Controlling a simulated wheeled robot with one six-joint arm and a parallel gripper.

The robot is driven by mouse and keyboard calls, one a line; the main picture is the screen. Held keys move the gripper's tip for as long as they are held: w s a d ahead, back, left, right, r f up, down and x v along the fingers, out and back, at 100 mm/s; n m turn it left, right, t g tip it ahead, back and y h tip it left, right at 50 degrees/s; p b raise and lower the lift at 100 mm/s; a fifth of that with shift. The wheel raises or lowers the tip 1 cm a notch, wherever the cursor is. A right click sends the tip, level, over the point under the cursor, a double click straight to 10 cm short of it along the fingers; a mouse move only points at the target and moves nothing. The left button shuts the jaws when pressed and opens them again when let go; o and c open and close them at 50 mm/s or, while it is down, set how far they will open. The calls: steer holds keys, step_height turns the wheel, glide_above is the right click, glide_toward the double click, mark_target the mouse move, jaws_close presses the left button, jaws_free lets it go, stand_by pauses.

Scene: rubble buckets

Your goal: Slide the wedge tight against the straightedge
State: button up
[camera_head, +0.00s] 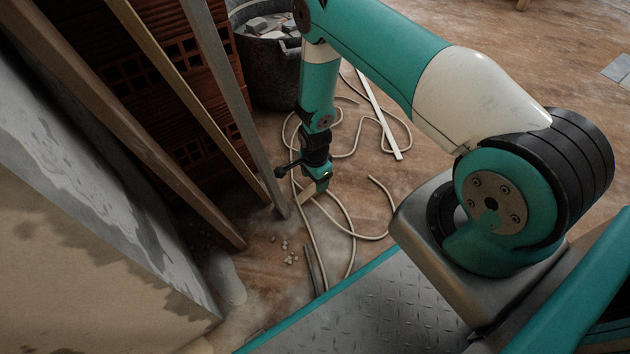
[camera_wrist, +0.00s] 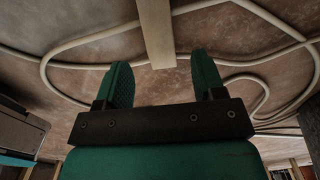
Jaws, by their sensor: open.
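My gripper (camera_head: 318,184) is low over the floor, pointing down, with its fingers open. A small pale wooden wedge (camera_head: 307,194) shows just left of the fingertips in the head view. In the wrist view my gripper (camera_wrist: 161,72) has its fingers spread, and the wedge (camera_wrist: 156,34) runs from the top edge down to the space between the fingertips. No finger appears to touch it. The straightedge seems to be the long grey metal bar (camera_head: 225,85) leaning at the left, its foot on the floor. A floor gap shows between it and the wedge.
Pale cable (camera_head: 352,232) loops over the floor around my gripper. Timber planks (camera_head: 150,150) lean beside red hollow bricks (camera_head: 188,95). A dark rubble bucket (camera_head: 268,70) stands behind. A white strip (camera_head: 382,120) and small pebbles (camera_head: 288,252) lie on the floor.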

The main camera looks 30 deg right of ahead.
step_height(320, 180, up, 12)
steer(key=p, duration=0.5)
steer(key=shift+r+p, duration=0.25)
steer(key=shift+p, duration=0.05)
